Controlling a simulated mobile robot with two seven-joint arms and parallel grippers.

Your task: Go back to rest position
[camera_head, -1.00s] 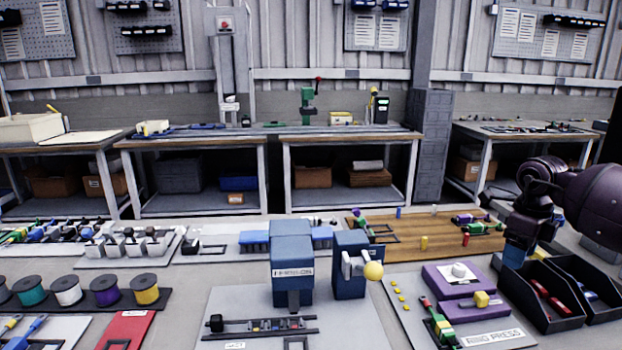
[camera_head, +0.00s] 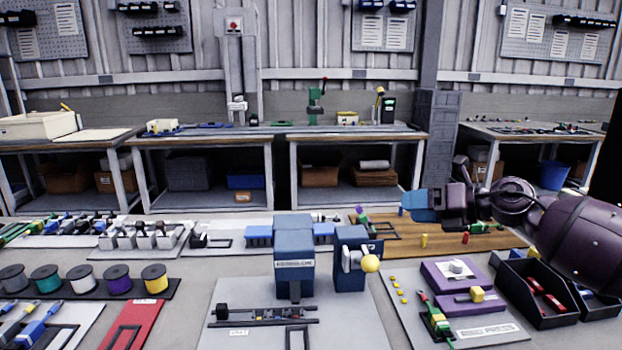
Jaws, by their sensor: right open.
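My right gripper (camera_head: 418,205) comes in from the right on my dark purple arm. Its blue fingers point left, above the wooden board (camera_head: 490,240) at the right of the table. It is open, and I see nothing between its fingers. My left gripper is not in view. A blue press-like device (camera_head: 294,258) with a yellow ball knob (camera_head: 370,264) stands on a grey plate in the middle of the table, to the left of and nearer than the right gripper.
Black bins (camera_head: 540,290) with red and blue parts stand at the right under my arm. A purple fixture (camera_head: 455,272) sits left of them. Several coloured spools (camera_head: 85,281) lie at the left with a red plate (camera_head: 138,322). Workbenches (camera_head: 350,135) line the back wall.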

